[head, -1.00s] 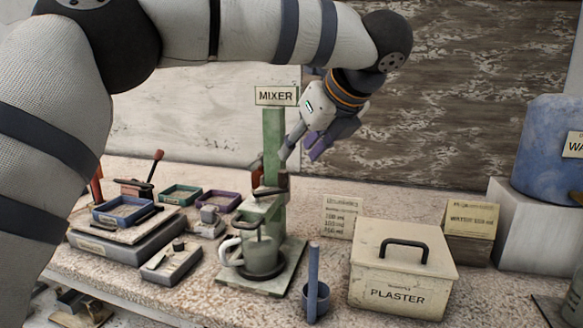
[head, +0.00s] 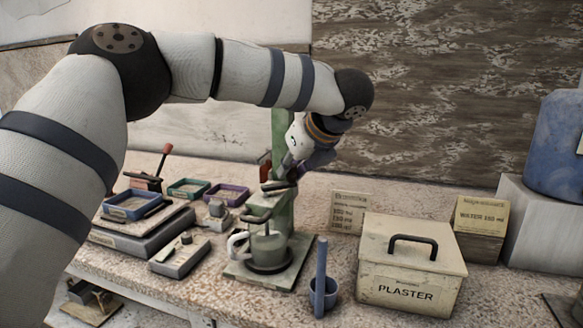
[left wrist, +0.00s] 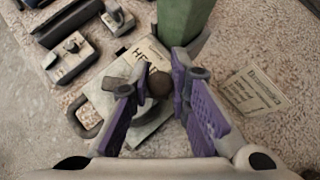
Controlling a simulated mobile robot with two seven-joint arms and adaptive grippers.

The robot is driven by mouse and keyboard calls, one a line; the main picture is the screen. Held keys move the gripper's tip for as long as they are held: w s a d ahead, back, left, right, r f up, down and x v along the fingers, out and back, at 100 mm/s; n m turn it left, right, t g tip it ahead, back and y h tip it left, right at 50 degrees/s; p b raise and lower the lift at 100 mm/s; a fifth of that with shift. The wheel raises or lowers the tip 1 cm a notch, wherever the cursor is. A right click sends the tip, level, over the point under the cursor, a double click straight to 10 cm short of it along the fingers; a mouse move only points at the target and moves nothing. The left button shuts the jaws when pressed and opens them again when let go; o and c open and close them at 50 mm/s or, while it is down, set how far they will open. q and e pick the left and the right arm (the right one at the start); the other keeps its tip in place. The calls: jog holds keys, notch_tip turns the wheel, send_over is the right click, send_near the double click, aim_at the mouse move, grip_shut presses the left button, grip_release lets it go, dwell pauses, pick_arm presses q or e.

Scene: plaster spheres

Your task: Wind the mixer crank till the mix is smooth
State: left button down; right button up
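The dark crank (head: 275,187) sits above the mug, partly hidden by my gripper. My left gripper (head: 303,172) is low beside the post, at the crank. In the left wrist view its purple-padded fingers (left wrist: 161,88) stand apart, with the crank's round brown knob (left wrist: 159,84) showing between the fingertips. I cannot tell if they touch it. My right gripper is not in view.
A plaster box (head: 412,265) and a blue pestle-like rod in a cup (head: 321,285) stand to the right. A scale with a blue tray (head: 132,205), small trays and a grey device (head: 180,255) are on the left. A blue tank (head: 558,145) stands far right.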

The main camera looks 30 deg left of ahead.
aim_at(295, 183)
pick_arm(q)
jog(key=m+t, duration=0.1)
jog(key=s+d+m+h, duration=0.1)
jog(key=m, duration=0.1)
jog(key=m+t+h, duration=0.1)
jog(key=shift+s+d+t, duration=0.15)
jog(key=shift+s+t, duration=0.1)
jog(key=shift+t, duration=0.05)
jog(key=shift+s+d+m+t+h, duration=0.2)
jog(key=shift+s+m+t+h, duration=0.2)
jog(key=shift+m+h, duration=0.45)
jog(key=shift+s+d+m+t+h, duration=0.15)
jog(key=shift+s+m+t+h, duration=0.3)
jog(key=shift+m, duration=0.7)
jog(key=c, duration=1.5)
grip_release()
jog(key=v, duration=1.2)
